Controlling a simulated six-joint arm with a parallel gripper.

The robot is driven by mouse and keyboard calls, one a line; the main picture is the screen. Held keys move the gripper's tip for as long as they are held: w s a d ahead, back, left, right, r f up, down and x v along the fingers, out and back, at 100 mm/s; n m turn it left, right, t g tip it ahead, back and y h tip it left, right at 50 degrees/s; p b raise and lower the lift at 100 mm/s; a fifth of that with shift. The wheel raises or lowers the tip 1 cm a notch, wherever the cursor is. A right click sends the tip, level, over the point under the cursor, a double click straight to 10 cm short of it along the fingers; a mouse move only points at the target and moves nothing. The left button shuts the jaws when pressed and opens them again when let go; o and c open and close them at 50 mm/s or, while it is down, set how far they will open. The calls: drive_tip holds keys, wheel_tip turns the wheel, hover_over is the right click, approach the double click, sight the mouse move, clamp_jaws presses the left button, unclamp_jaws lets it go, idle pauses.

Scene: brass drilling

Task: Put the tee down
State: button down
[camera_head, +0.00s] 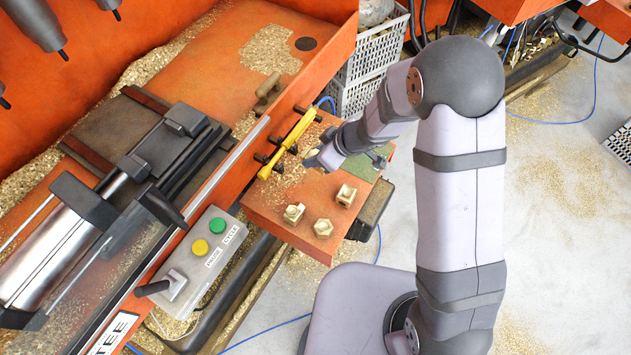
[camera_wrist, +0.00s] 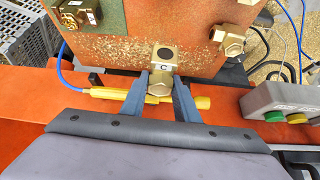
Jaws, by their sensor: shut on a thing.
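My gripper (camera_wrist: 161,84) is shut on the tee (camera_wrist: 163,70), a brass fitting with a dark round opening and a letter C on its face. In the wrist view the tee sits between both fingers, over the near edge of the orange shelf (camera_wrist: 140,40). I cannot tell whether it touches the shelf. In the head view my gripper (camera_head: 318,157) is above the shelf (camera_head: 275,205), near the yellow tool; the tee is not clearly visible there.
Brass fittings (camera_head: 294,213), (camera_head: 323,228) and (camera_head: 346,195) stand on the shelf's near part. A green patch (camera_head: 381,155) lies at its right end, with another fitting (camera_wrist: 78,14) there in the wrist view. A yellow tool (camera_head: 292,140) hangs along the orange wall. A control box (camera_head: 200,260) is lower left.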

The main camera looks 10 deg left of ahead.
drive_tip(key=shift+f+b, duration=1.4)
drive_tip(key=shift+f, duration=3.5)
drive_tip(key=shift+f, duration=0.15)
drive_tip(key=c, duration=1.4)
unclamp_jaws()
drive_tip(key=shift+o, duration=0.2)
drive_tip(key=shift+s+d+r, duration=0.1)
drive_tip(key=shift+d+r, duration=0.2)
drive_tip(key=shift+r, duration=0.35)
drive_tip(key=p+v, duration=0.2)
drive_tip(key=v, duration=0.8)
drive_tip(key=shift+s+r, duration=0.2)
drive_tip(key=shift+r, duration=0.1)
drive_tip(key=shift+d, duration=0.15)
